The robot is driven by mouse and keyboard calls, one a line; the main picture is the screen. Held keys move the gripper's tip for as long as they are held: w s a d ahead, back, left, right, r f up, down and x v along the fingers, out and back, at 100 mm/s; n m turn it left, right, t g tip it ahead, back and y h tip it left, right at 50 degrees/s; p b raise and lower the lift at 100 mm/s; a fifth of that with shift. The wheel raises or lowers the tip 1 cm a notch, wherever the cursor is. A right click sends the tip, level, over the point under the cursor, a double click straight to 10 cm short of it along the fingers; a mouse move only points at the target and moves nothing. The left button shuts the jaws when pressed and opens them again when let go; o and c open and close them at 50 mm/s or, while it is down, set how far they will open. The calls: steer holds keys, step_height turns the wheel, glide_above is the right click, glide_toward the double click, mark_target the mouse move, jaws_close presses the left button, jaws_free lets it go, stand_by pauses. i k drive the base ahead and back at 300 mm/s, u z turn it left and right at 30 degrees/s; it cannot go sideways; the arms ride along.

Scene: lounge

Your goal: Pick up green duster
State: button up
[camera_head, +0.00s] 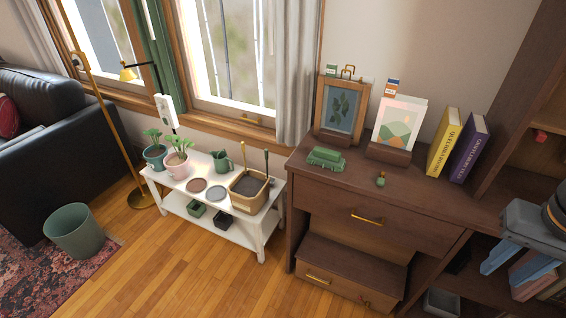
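A low green block-like object (326,158), which looks like the green duster, lies on top of the brown wooden dresser (340,190), near its left end. A smaller green and gold object (380,179) sits to its right; its kind is too small to tell. My gripper (501,280) is at the right edge of the view, well to the right of the dresser top's green objects. Its two blue fingers are apart with nothing seen between them. Part of my gripper is cut off by the frame edge.
Behind the green block stand a framed leaf picture (342,108) and an art print on a stand (397,130). A yellow book (443,143) and a purple book (470,150) stand upright to the right. A white plant bench (225,215) is left of the dresser. The dresser's front top is mostly clear.

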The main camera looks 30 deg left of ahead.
mark_target(322, 157)
steer(key=u, duration=1.05)
steer(key=k, duration=0.45)
steer(key=u, duration=1.15)
steer(key=i, duration=1.3)
steer(key=z, duration=0.8)
steer(key=i, duration=0.7)
steer(key=z, duration=0.7)
